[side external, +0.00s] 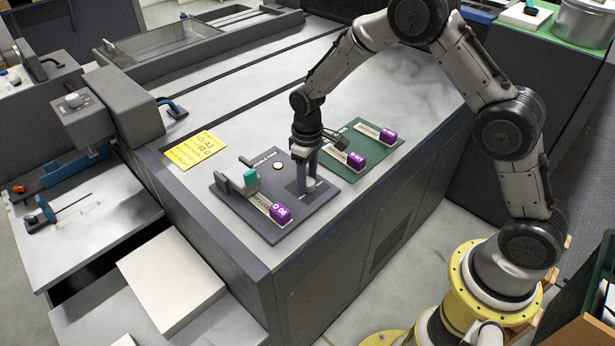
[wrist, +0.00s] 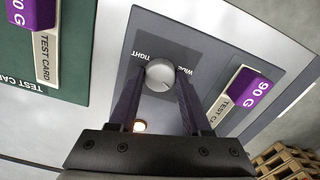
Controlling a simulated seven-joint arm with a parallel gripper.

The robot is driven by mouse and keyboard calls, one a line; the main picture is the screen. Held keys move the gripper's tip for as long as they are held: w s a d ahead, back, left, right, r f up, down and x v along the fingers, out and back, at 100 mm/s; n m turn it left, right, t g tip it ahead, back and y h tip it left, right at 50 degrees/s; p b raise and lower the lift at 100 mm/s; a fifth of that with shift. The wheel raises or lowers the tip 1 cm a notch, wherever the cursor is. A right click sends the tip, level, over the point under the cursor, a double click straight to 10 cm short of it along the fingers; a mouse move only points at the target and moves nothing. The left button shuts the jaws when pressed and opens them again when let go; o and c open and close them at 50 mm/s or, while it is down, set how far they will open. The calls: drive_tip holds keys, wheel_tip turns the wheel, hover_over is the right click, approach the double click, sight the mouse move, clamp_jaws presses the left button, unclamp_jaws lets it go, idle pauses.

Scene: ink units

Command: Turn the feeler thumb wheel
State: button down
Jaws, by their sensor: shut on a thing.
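The feeler thumb wheel (wrist: 160,75) is a round light-grey knob on a dark panel plate (side external: 230,205), between the words TIGHT and WIDE in the wrist view. It also shows in the side external view (side external: 310,183), partly hidden by my fingers. My gripper (wrist: 158,84) points down over the plate with one finger on each side of the knob, shut on it. In the side external view my gripper (side external: 307,178) stands at the plate's right part. A faint line shows on the knob's face; its exact setting is hard to read.
A purple 90 G block (side external: 280,213) with a test card and a grey fixture with a teal part (side external: 250,177) sit on the same plate. A green mat (side external: 385,133) with more purple blocks lies to the right. A yellow note (side external: 195,150) lies behind left.

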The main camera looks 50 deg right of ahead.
drive_tip(key=shift+m, duration=0.3)
drive_tip(key=shift+c, duration=1.8)
unclamp_jaws()
drive_tip(key=shift+r, duration=0.1)
wheel_tip(320, 180, up, 14)
